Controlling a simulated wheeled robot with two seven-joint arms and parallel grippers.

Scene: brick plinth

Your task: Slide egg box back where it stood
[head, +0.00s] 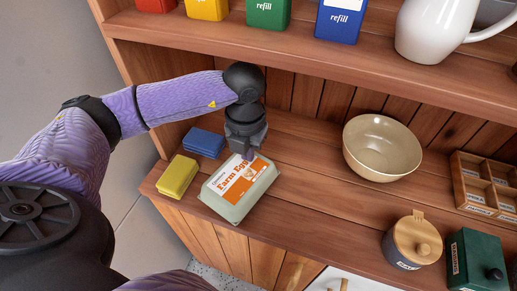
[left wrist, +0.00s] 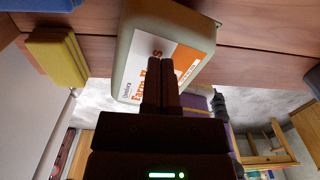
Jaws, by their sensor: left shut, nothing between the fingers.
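The egg box (head: 233,204) is a pale grey-green carton with an orange and white label. It lies on the wooden shelf near its front edge, turned at an angle. In the left wrist view the egg box (left wrist: 127,58) fills the upper middle. My left gripper (head: 248,156) is shut and empty, pointing down at the back edge of the egg box. In the left wrist view its fingertips (left wrist: 161,62) overlap the box's label; I cannot tell whether they touch it. My right gripper is not in view.
A blue sponge-like block (head: 204,143) and a yellow one (head: 178,176) lie left of the egg box. A beige bowl (head: 381,147) stands right. Further right are a lidded pot (head: 412,242), a green tin (head: 477,259) and a compartment tray (head: 485,184). Bare shelf lies between box and bowl.

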